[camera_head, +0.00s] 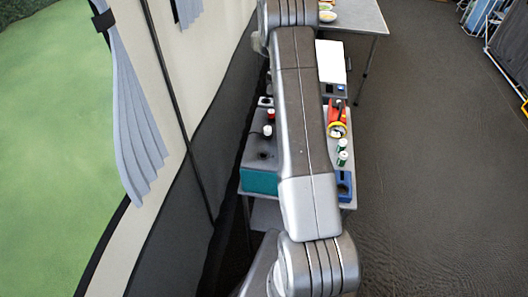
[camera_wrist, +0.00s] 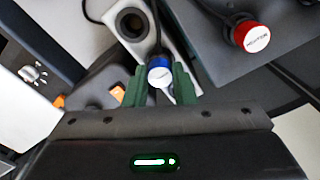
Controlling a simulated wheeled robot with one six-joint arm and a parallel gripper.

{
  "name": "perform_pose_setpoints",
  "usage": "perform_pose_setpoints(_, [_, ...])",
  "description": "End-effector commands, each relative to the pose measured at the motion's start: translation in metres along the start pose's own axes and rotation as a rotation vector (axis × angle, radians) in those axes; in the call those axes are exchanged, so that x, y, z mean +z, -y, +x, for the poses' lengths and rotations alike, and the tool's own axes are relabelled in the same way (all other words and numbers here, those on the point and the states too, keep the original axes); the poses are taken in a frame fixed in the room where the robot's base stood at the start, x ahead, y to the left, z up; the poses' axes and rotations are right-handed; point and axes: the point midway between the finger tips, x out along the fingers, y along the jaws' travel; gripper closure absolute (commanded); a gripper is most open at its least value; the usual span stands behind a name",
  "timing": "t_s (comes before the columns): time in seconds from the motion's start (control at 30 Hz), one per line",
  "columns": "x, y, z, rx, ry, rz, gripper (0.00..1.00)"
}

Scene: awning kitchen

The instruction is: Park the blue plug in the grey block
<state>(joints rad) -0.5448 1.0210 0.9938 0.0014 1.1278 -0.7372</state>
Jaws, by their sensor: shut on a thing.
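The blue plug (camera_wrist: 158,62) has a pale round face and a dark cable. In the wrist view it sits between the green fingers of my gripper (camera_wrist: 159,88), which is shut on it. The light grey block (camera_wrist: 168,38) has one dark round hole, which looks empty. The plug shows beside the block's lower end, apart from the hole in the picture; I cannot tell its height over the surface. In the head view my arm hides my gripper and the held plug.
A red plug (camera_wrist: 251,36) with a lettered white face is to the right in the wrist view. Dark cables cross nearby. In the head view, red-and-yellow things (camera_head: 337,128), green-and-white bottles (camera_head: 342,157) and a blue holder (camera_head: 344,184) line the table's right side. Grey curtains hang left.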

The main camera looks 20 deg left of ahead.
Motion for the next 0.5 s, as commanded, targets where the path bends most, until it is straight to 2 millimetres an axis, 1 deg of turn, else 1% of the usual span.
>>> perform_pose_setpoints(0.5, [0.0000,-0.0001,0.0026,0.000,0.000,0.000,0.99])
